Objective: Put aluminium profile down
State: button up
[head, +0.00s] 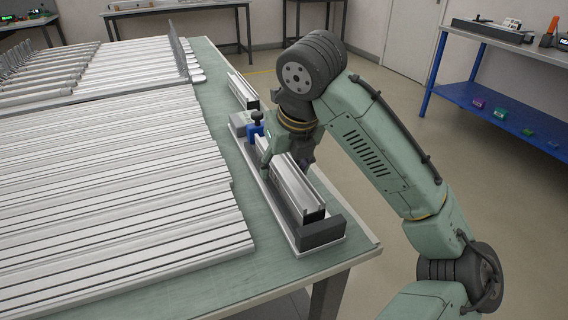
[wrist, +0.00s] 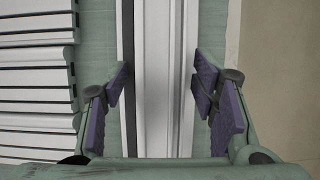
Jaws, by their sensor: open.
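A silver aluminium profile (head: 294,187) lies lengthwise in a narrow fixture (head: 321,232) near the right edge of the table. Its near end sits close to a dark end block. My gripper (head: 287,160) is above the profile, with its fingers low at either side. In the wrist view, the profile (wrist: 162,60) runs between the purple-padded fingers of my gripper (wrist: 161,88). The fingers are open, with a visible gap on each side of the profile. The far part of the profile is hidden behind my gripper in the head view.
A blue clamp (head: 255,131) with a black knob stands on the fixture beside my gripper. Another profile piece (head: 242,90) lies behind it. Many profiles (head: 110,180) cover the left of the green table (head: 345,252). A blue-framed bench (head: 480,100) stands at the right.

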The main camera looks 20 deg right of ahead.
jog(key=shift+r, duration=0.1)
jog(key=v, duration=1.2)
